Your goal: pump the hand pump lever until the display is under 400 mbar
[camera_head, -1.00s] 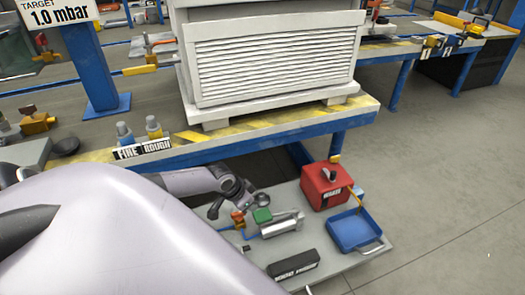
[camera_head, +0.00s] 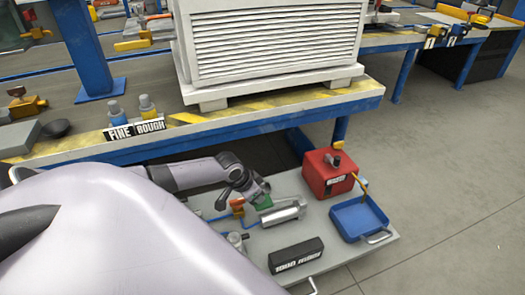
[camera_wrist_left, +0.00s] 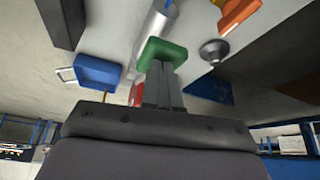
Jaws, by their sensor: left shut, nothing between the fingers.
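A hand pump with a silver cylinder (camera_head: 284,211) and a green part (camera_head: 264,203) at one end lies on the low grey platform (camera_head: 372,252). My left gripper (camera_head: 260,190) is at the green part in the head view. In the left wrist view, the green part (camera_wrist_left: 162,50) is just past the fingertips (camera_wrist_left: 163,70), which are shut with nothing between them; I cannot tell whether they touch it. A black box (camera_head: 296,255) in front of the pump has white lettering that seems to read 1000 mbar. My right gripper is not in view.
A red box (camera_head: 322,178) and a blue tray (camera_head: 358,220) stand right of the pump. An orange valve (camera_head: 237,206) is at its left. The blue bench edge (camera_head: 237,131) runs behind, with FINE (camera_head: 119,132) and ROUGH (camera_head: 150,126) labels. Floor at right is free.

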